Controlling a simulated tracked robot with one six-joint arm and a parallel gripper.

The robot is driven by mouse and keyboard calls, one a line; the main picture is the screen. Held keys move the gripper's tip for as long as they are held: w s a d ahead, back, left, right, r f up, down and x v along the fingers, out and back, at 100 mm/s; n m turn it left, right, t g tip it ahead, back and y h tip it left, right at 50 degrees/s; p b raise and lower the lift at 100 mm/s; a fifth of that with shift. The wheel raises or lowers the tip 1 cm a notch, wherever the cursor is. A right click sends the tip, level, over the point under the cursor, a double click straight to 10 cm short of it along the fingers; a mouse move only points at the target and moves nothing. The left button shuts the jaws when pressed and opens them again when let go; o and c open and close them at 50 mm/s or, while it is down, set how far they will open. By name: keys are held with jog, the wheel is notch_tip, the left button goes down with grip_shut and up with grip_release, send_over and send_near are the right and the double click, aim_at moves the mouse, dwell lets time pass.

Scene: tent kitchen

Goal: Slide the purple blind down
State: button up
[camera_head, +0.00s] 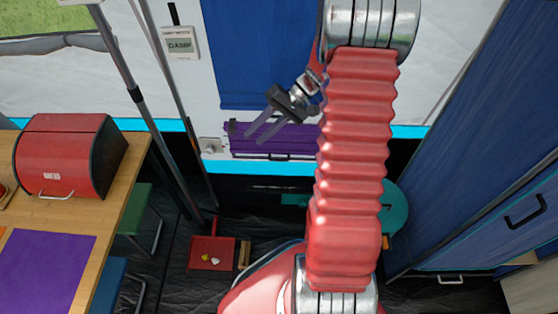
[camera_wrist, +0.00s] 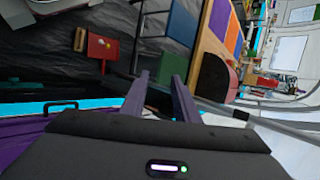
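The purple blind (camera_head: 300,139) is a folded purple band on the white tent wall, just below a blue panel. A dark handle (camera_head: 265,157) runs along its lower edge. My gripper (camera_head: 257,138) appears in front of the blind's left part in the head view, fingers pointing down and left. In the wrist view the two fingers (camera_wrist: 161,88) are apart with nothing between them. There the purple blind (camera_wrist: 18,132) and its black handle (camera_wrist: 60,106) lie to the left of the fingers. My arm hides the blind's right end in the head view.
A wooden table (camera_head: 128,208) with a red bread box (camera_head: 62,155) stands at the left. Grey poles (camera_head: 134,95) rise beside it. A red tray-like box (camera_head: 212,253) is on the dark floor. A blue panelled wall (camera_head: 470,140) closes off the right.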

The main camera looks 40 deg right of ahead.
jog(key=w+d+f+m+t+y, duration=0.15)
jog(key=d+f+m+t, duration=0.3)
jog(key=d+f, duration=0.8)
jog(key=m+t+h, duration=0.2)
jog(key=m+t, duration=0.2)
jog(key=t, duration=0.4)
send_near(280, 160)
jog(key=v, duration=0.3)
jog(key=shift+s+d+f, duration=0.1)
jog(key=shift+s+d, duration=0.15)
jog(key=shift+d, duration=0.1)
jog(key=x, duration=1.3)
jog(key=shift+w+a+f, duration=0.2)
jog(key=shift+w+f, duration=0.05)
jog(key=shift+w, duration=0.1)
jog(key=shift+c, duration=0.5)
grip_shut()
